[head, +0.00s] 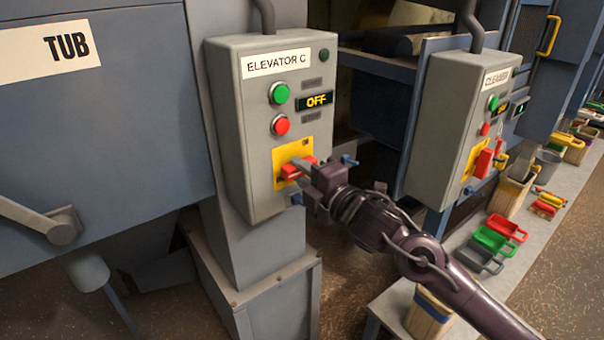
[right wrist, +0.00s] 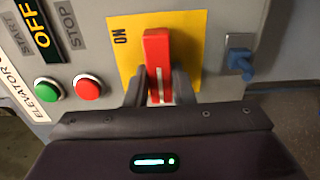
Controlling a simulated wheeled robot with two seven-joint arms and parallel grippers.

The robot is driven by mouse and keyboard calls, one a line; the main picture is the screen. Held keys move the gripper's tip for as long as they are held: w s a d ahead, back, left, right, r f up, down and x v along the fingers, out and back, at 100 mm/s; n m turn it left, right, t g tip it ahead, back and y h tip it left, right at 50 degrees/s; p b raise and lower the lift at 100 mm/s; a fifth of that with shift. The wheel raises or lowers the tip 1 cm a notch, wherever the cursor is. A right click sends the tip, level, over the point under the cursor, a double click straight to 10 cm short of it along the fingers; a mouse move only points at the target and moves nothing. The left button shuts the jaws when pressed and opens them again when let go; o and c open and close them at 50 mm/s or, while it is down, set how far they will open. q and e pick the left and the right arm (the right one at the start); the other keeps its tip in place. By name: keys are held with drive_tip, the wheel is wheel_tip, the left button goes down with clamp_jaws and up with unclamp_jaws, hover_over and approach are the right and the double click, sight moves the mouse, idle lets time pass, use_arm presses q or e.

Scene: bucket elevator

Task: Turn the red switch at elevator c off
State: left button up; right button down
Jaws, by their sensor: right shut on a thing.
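The grey elevator C control box (head: 240,130) has a display (head: 316,100) that reads OFF. Its red switch (head: 288,172) sits on a yellow plate (head: 287,153) low on the front, with its handle lying roughly sideways. My right gripper (head: 304,170) is at the switch and covers part of it. In the right wrist view the two fingers (right wrist: 157,90) are shut on the red switch handle (right wrist: 157,50), one on each side. An ON mark shows on the plate (right wrist: 190,30) there. My left gripper is not in view.
A green button (head: 279,93) and a red button (head: 280,125) are above the switch. A blue padlock-like piece (right wrist: 240,65) is beside the plate. A second control box (head: 450,120) with a red switch stands to the right. Trays and scoops (head: 505,228) lie on a low ledge.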

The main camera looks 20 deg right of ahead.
drive_tip(key=shift+f, duration=0.1)
drive_tip(key=c, duration=1.2)
unclamp_jaws()
drive_tip(key=shift+c, duration=0.2)
drive_tip(key=b+v, duration=0.1)
drive_tip(key=v, duration=0.6)
drive_tip(key=shift+s+b, duration=0.35)
drive_tip(key=shift+s, duration=0.05)
drive_tip(key=shift+d, duration=0.1)
drive_tip(key=shift+d, duration=0.1)
